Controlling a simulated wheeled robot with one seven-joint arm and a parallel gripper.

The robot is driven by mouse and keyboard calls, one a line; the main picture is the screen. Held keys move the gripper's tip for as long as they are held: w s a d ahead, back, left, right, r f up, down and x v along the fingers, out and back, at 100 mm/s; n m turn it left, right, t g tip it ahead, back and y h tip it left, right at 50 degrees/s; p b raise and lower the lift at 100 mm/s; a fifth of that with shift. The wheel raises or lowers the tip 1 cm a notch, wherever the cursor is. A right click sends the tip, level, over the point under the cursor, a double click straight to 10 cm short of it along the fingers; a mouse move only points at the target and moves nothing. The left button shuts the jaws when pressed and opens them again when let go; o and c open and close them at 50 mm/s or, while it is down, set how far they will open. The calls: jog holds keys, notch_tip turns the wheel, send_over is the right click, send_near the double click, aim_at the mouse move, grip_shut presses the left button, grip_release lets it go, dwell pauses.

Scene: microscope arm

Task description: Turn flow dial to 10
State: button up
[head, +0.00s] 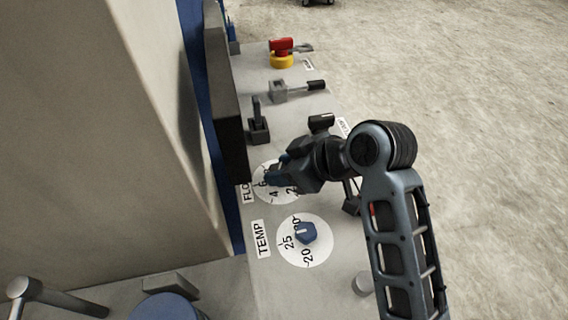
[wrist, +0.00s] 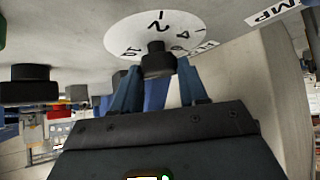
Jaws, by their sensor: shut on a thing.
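The flow dial shows in the head view as a white numbered disc (head: 262,190) beside a label partly reading FLO, with 6, 4 and 2 visible. In the wrist view its disc (wrist: 185,22) shows 10, 2 and 4, with a dark round hub (wrist: 158,58) at its middle. My gripper (head: 281,170) reaches over the dial from the right and covers much of it. In the wrist view my gripper (wrist: 158,84) has its blue fingers on either side of the knob just below the hub, shut on it. The knob's pointer is hidden, so I cannot read the setting.
The TEMP dial (head: 291,254) with a blue knob (head: 306,233) sits just nearer. Farther along the panel are a dark lever switch (head: 259,124), a grey latch with black handle (head: 290,91) and a red-and-yellow knob (head: 281,53). A dark upright panel (head: 226,100) stands close left.

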jog(key=o, duration=1.1)
jog(key=v, duration=0.8)
jog(key=shift+w+b, duration=0.1)
jog(key=shift+b, duration=0.2)
